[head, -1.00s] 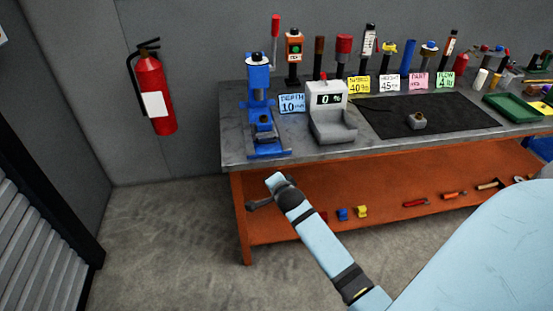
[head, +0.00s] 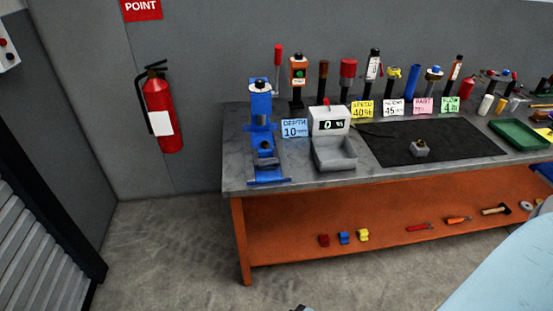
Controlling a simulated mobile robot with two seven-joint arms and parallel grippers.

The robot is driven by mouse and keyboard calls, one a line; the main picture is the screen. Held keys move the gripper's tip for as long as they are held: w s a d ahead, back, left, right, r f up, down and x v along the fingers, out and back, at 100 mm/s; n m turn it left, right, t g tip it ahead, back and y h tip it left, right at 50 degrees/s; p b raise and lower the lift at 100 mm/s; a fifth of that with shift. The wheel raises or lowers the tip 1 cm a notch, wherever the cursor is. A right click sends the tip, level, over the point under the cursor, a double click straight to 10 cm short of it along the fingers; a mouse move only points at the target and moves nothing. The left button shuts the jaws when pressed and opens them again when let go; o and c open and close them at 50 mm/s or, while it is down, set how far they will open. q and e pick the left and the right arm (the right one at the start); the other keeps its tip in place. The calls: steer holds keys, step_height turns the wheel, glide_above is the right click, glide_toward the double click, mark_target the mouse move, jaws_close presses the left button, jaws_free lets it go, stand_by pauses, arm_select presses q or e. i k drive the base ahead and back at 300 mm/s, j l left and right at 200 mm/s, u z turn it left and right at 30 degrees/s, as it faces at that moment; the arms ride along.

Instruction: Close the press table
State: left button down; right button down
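A blue press (head: 262,130) stands upright at the left end of the workbench, with a dark cap on top. Its low blue base (head: 267,175) reaches toward the front edge of the bench, and a small dark part sits just above it. I cannot tell at this size how its table is set. Neither gripper shows clearly. Nothing of mine touches the press.
A grey scale (head: 331,142) and a blue depth card (head: 295,128) stand right of the press. A black mat (head: 460,145) and a green tray (head: 519,134) lie farther right. A fire extinguisher (head: 162,115) hangs on the wall. The floor left of the bench is clear.

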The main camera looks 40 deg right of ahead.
mark_target(258, 164)
steer(key=l+z, duration=0.1)
steer(key=l, duration=0.3)
steer(key=i+l+z, duration=0.1)
steer(key=l, duration=0.3)
steer(key=i+l+z, duration=0.15)
steer(key=l, duration=0.25)
steer(key=i+l+z, duration=0.1)
steer(key=l, duration=0.3)
steer(key=i+l+z, duration=0.1)
steer(key=l, duration=0.3)
steer(key=i+l+z, duration=0.1)
steer(key=l, duration=0.25)
steer(key=i+l+z, duration=0.1)
steer(key=l, duration=0.25)
steer(key=i, duration=0.1)
